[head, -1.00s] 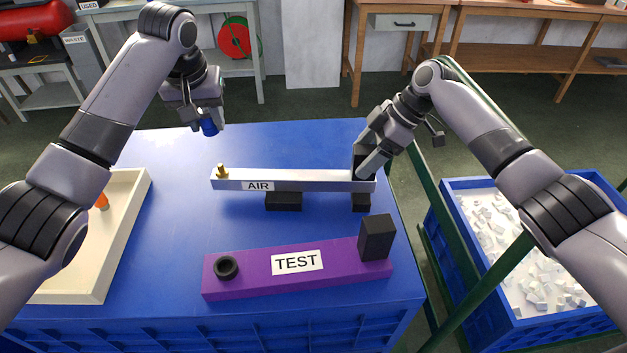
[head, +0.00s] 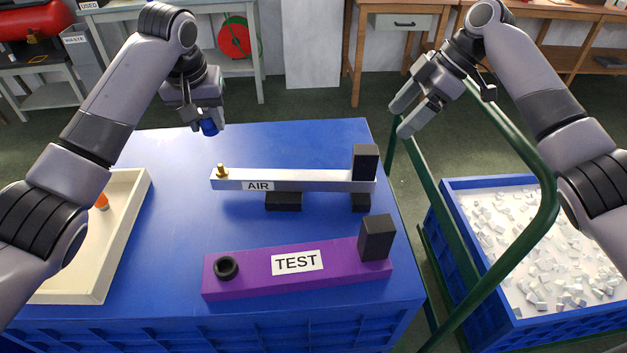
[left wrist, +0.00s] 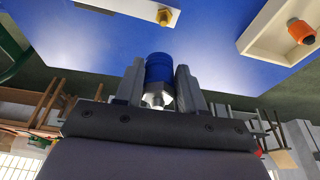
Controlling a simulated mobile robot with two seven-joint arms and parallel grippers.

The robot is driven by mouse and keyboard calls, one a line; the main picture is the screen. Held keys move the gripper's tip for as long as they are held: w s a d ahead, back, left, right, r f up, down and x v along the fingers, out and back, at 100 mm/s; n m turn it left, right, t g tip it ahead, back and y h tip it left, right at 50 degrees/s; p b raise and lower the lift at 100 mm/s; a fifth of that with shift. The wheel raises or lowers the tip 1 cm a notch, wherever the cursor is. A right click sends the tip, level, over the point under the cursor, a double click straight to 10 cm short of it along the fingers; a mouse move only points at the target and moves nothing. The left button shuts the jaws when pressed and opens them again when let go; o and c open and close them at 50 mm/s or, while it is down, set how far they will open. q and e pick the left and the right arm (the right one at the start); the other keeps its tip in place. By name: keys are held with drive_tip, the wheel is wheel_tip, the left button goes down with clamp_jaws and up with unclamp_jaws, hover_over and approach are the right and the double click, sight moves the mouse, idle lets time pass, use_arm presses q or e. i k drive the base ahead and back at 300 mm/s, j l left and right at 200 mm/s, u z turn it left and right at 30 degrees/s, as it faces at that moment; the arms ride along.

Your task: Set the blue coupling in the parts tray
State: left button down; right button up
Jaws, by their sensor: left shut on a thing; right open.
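The blue coupling (head: 208,127) is held by my left gripper (head: 206,117), above the back left of the blue table. In the left wrist view the coupling (left wrist: 159,72) stands between the two fingers, its blue end outward and a metal part below it. The parts tray (head: 120,235) is a cream tray at the table's left, partly hidden by my left arm; its corner also shows in the left wrist view (left wrist: 262,47). An orange part (head: 102,201) lies in it. My right gripper (head: 416,112) is open and empty, beyond the table's right edge.
A grey AIR bar (head: 310,180) with a brass fitting (head: 222,172) and black block (head: 365,162) sits mid-table. A purple TEST bar (head: 340,262) lies in front. A green rail (head: 468,260) and a blue bin (head: 480,183) of white pieces stand right.

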sight(80, 261)
drive_tip(key=k, duration=1)
